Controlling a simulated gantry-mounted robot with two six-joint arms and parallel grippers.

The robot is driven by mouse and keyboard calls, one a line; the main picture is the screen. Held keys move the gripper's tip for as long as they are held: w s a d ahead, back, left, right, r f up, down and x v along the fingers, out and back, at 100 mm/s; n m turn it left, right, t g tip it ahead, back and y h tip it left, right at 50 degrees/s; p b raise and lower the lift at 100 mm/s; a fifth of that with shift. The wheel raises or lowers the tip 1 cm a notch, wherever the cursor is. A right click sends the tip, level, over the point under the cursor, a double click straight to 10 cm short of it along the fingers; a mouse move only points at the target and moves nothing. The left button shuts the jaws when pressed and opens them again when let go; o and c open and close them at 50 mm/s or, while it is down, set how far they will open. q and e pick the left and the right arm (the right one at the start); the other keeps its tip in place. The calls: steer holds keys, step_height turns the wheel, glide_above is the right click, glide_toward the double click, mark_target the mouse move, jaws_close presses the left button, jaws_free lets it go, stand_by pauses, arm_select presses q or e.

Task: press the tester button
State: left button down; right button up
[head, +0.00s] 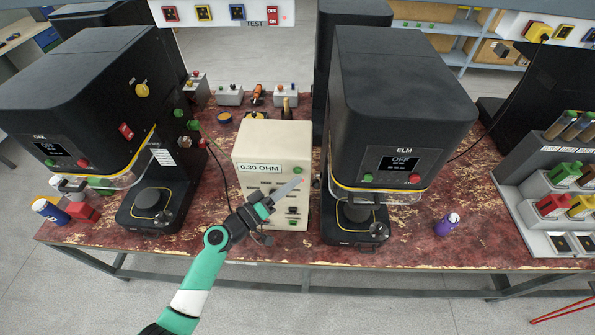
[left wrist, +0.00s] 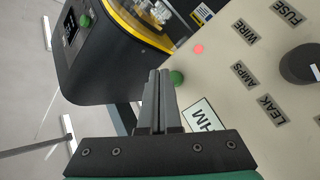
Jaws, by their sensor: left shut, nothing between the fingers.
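The tester is a cream box (head: 272,143) with a "0.30 OHM" label on the table between two black machines. The left wrist view shows its panel (left wrist: 222,70) close up, with the words FUSE, WIRE, AMPS and LEAK and a dark knob (left wrist: 300,64). A round green button (left wrist: 177,77) and a small red light (left wrist: 198,49) are on this panel. My left gripper (head: 290,186) is in front of the tester, shut and empty. In the left wrist view its fingertips (left wrist: 160,73) are just left of the green button; I cannot tell whether they touch.
The ELM machine (head: 404,95) stands close to the tester's right, and another black machine (head: 80,85) stands to its left. A sign rail (head: 335,14) with switches crosses above. The front table edge is mostly clear.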

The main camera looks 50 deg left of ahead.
stand_by(0.7)
arm_select(q)
steer(key=shift+w+a+b, duration=0.3)
steer(key=shift+w+b, duration=0.05)
steer(key=shift+w+a+b, duration=0.3)
stand_by(0.6)
stand_by(0.4)
steer(key=shift+s+d, duration=0.6)
steer(key=shift+s, duration=0.1)
steer(key=shift+s+d+p, duration=0.5)
steer(key=shift+s+d, duration=1.2)
steer(key=shift+s, duration=0.05)
